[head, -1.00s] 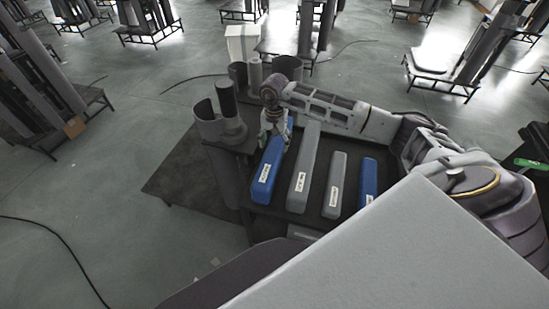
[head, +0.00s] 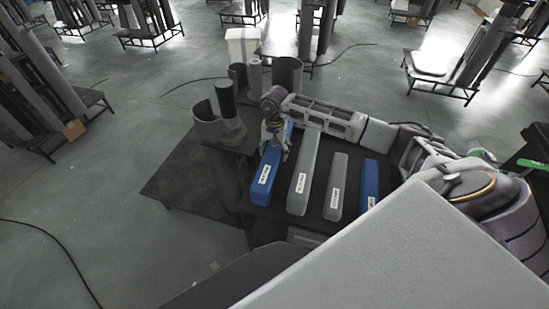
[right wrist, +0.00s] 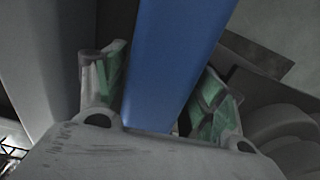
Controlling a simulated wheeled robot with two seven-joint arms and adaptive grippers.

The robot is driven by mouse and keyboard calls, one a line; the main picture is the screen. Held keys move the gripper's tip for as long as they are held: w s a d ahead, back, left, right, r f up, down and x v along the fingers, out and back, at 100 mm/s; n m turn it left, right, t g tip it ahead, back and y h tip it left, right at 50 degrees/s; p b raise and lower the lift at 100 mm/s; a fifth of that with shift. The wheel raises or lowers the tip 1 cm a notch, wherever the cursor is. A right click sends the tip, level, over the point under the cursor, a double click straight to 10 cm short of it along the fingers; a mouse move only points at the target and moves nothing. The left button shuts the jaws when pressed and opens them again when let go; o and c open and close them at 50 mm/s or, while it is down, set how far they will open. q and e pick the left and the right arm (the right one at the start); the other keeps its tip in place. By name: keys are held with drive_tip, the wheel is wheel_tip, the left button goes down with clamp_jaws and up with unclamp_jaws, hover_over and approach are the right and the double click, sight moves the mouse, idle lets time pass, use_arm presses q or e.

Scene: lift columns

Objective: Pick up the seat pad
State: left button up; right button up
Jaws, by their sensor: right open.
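Several long pads lie side by side on a dark table (head: 290,226). The leftmost is a blue pad (head: 264,178) with a white label too small to read. To its right are a long grey pad (head: 299,188), a shorter grey pad (head: 334,190) and another blue pad (head: 370,180). I cannot tell from the labels which is the seat pad. My right gripper (head: 275,134) is at the far part of the leftmost blue pad. In the right wrist view this blue pad (right wrist: 170,55) runs between the open, green-lined fingers (right wrist: 163,90). My left gripper is not in view.
Dark cylinders and curved shells (head: 229,110) stand on a platform left of and behind the gripper. A white bin (head: 242,46) stands farther back. A low dark panel (head: 190,178) lies left of the table. The floor to the left is mostly clear, with a cable (head: 70,255).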

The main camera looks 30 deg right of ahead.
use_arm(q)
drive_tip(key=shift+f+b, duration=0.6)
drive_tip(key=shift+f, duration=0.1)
use_arm(e)
drive_tip(key=shift+f, duration=1.8)
drive_tip(key=shift+c, duration=0.3)
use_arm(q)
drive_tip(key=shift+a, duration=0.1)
use_arm(e)
drive_tip(key=c, duration=1.2)
drive_tip(key=shift+o, duration=0.2)
drive_tip(key=shift+r, duration=0.15)
drive_tip(key=shift+w+r, duration=0.1)
drive_tip(key=shift+r, duration=0.65)
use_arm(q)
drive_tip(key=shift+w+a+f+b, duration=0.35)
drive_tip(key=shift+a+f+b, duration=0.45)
use_arm(e)
wheel_tip(320, 180, up, 16)
drive_tip(key=shift+r, duration=0.15)
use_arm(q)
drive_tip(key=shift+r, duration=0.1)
use_arm(e)
drive_tip(key=shift+r, duration=0.15)
use_arm(q)
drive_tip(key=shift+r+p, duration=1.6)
drive_tip(key=shift+p, duration=0.1)
use_arm(e)
drive_tip(key=shift+r, duration=2.9)
